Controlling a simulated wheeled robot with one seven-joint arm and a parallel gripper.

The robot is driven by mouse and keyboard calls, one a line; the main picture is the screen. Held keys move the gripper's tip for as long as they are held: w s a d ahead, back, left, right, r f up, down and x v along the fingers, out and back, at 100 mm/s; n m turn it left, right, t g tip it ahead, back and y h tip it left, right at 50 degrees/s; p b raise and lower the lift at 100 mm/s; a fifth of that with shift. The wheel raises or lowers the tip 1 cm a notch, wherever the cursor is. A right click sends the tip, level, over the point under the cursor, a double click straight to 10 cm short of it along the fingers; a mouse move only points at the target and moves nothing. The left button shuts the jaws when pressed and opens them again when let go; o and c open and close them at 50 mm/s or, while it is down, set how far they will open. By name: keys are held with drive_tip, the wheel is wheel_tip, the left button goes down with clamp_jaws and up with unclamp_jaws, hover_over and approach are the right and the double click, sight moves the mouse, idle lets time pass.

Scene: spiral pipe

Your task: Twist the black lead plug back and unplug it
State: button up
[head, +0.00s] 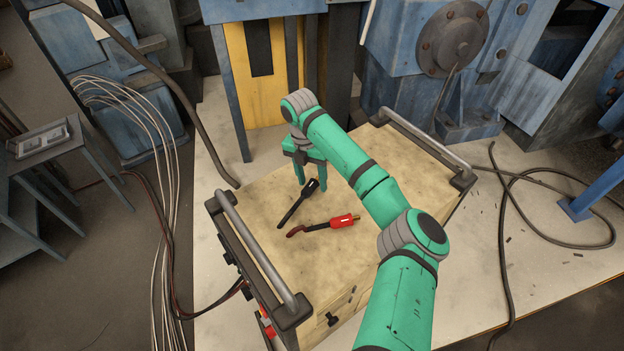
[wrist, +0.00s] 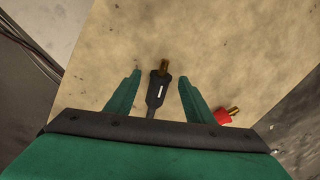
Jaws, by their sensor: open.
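The black lead plug (head: 311,187) lies on the tan top of the box, with a short black lead trailing toward the lower left. In the wrist view the black plug (wrist: 156,90) shows a bare brass tip pointing away from my gripper, and it is not in a socket there. My gripper (wrist: 160,79) is open, with one finger on each side of the black plug and a gap to both. In the head view my gripper (head: 311,185) reaches down over the box top at the plug. Whether the fingertips touch the box top is unclear.
A red plug (head: 343,221) with its lead lies close to the black one; the wrist view shows it (wrist: 227,116) just right of my right finger. Metal handle bars (head: 258,243) edge the box (head: 380,235). Cables hang at the left; blue machinery stands behind.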

wheel_tip(320, 180, up, 11)
drive_tip(key=a, duration=0.1)
drive_tip(key=shift+w+a+f, duration=0.15)
drive_tip(key=shift+w, duration=0.15)
idle(0.4)
